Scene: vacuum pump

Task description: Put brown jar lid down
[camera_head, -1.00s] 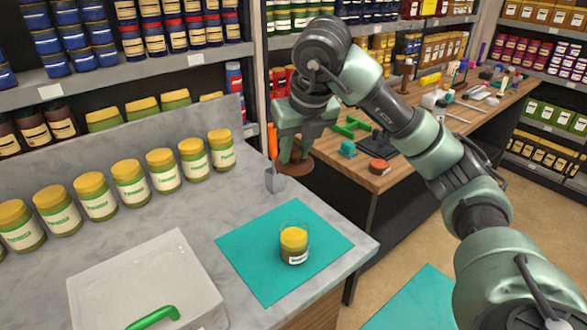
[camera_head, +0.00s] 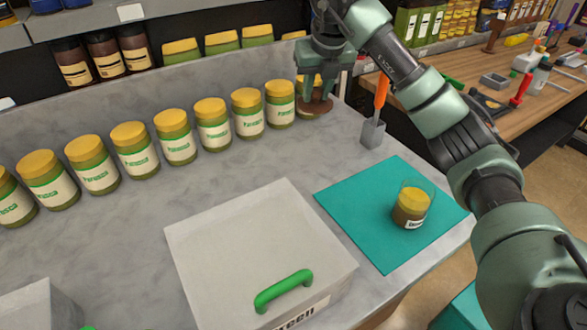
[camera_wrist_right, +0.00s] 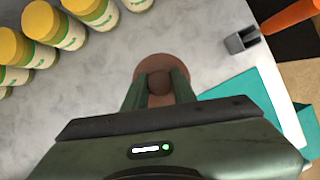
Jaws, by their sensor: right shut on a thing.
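The brown jar lid (camera_head: 314,108) is a round disc with a knob, near the right end of the jar row in the head view. My right gripper (camera_head: 319,92) is above it, shut on its knob. In the wrist view the lid (camera_wrist_right: 161,59) shows beyond the fingers of the right gripper (camera_wrist_right: 158,84), with pale counter behind it. Whether the lid touches the counter I cannot tell. My left gripper is not in view.
A row of yellow-lidded jars (camera_head: 174,138) stands along the counter's back. An orange-handled scraper (camera_head: 373,130) stands right of the lid. A glass jar (camera_head: 411,208) stands on a teal mat (camera_head: 362,232). A grey box with a green handle (camera_head: 284,290) is in front.

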